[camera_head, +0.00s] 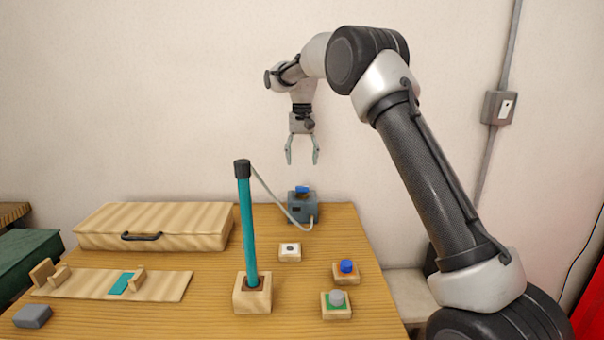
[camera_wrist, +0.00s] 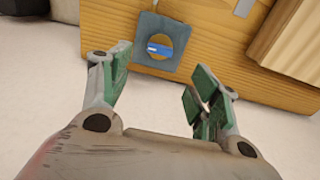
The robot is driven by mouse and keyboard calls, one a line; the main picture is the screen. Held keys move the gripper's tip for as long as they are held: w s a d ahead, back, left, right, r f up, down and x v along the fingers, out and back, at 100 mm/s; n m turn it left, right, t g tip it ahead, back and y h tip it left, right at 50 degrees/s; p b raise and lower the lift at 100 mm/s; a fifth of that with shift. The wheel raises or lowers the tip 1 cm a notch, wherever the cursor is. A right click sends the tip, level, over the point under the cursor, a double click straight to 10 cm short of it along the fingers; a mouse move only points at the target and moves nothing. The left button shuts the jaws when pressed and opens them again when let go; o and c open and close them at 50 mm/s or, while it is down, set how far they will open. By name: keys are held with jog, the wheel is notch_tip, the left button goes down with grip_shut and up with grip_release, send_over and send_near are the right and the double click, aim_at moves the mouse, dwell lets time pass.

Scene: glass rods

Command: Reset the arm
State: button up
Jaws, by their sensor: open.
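My gripper (camera_head: 302,152) is open and empty. In the head view it hangs pointing down, well above the back edge of the wooden table (camera_head: 215,288). A blue-grey box with a blue knob (camera_head: 303,205) stands below it on the table. In the wrist view my gripper's two green-padded fingers (camera_wrist: 160,92) are spread apart. The box with its blue knob (camera_wrist: 158,50) shows beyond them, not touched.
A teal rod (camera_head: 247,225) with a black cap stands upright in a wooden block (camera_head: 252,296); a hose runs from the cap to the box. Small button blocks (camera_head: 290,253) are at right. A wooden case (camera_head: 155,222), a flat holder (camera_head: 85,284) and a grey block (camera_head: 32,316) are left.

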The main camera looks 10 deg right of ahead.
notch_tip(320, 180, up, 2)
jog(key=shift+r, duration=0.2)
notch_tip(320, 180, down, 5)
jog(key=s+n, duration=0.2)
jog(key=s, duration=0.1)
jog(key=s+d+r+t, duration=0.1)
jog(key=s+d, duration=0.4)
jog(key=s, duration=0.9)
jog(key=s+d+r+t, duration=0.2)
jog(key=s+d, duration=0.3)
jog(key=s, duration=1)
jog(key=s+d+r+t, duration=0.1)
jog(key=s+d+r, duration=0.3)
jog(key=s, duration=1.1)
jog(key=shift+d, duration=0.55)
